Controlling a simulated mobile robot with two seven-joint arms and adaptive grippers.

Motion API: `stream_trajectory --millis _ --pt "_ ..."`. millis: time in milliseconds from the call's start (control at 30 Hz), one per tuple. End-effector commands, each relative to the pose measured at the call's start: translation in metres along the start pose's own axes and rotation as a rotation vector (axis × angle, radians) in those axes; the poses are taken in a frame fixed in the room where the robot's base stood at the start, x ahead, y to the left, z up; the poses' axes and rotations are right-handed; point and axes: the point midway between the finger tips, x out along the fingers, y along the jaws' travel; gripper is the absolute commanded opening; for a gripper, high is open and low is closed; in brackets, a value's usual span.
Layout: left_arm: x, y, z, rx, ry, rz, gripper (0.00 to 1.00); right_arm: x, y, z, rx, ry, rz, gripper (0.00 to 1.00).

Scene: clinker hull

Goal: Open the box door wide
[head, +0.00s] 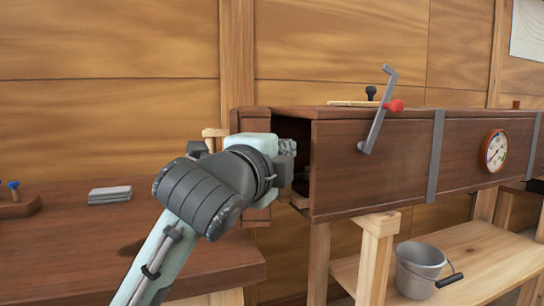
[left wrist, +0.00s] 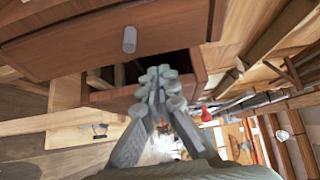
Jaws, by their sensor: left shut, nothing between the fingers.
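The long brown wooden box (head: 395,165) lies across the right half of the head view, on wooden supports. Its left end shows a dark opening. The box door (head: 250,121) appears to be the brown panel left of that opening, standing partly open; my gripper hides its middle. My left gripper (head: 287,160) is at the gap between the panel and the box end. In the left wrist view its fingers (left wrist: 163,82) are together and empty, in front of a dark gap below a brown panel with a grey peg (left wrist: 129,39). I cannot tell whether they touch the door. My right gripper is not in view.
A round gauge (head: 494,151) sits further right. A workbench (head: 70,235) with a grey block (head: 110,194) is at left. A metal bucket (head: 419,270) stands on the low shelf (head: 490,262).

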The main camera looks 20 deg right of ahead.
Motion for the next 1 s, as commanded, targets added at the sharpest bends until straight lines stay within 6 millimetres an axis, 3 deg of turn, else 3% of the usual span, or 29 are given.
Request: stream_trajectory --millis 100,300,867,1000 --pt "-0.007 0.000 0.020 -0.001 -0.003 0.000 0.00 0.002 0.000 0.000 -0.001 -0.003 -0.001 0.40" --pt "-0.013 0.000 0.036 0.000 0.000 0.001 0.00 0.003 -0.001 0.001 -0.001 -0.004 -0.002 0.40" --pt "-0.016 -0.001 0.042 0.001 0.014 0.001 0.00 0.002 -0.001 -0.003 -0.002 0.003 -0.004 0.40" --pt "-0.019 -0.002 0.051 0.003 0.052 0.003 0.00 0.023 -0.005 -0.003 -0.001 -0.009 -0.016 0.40"
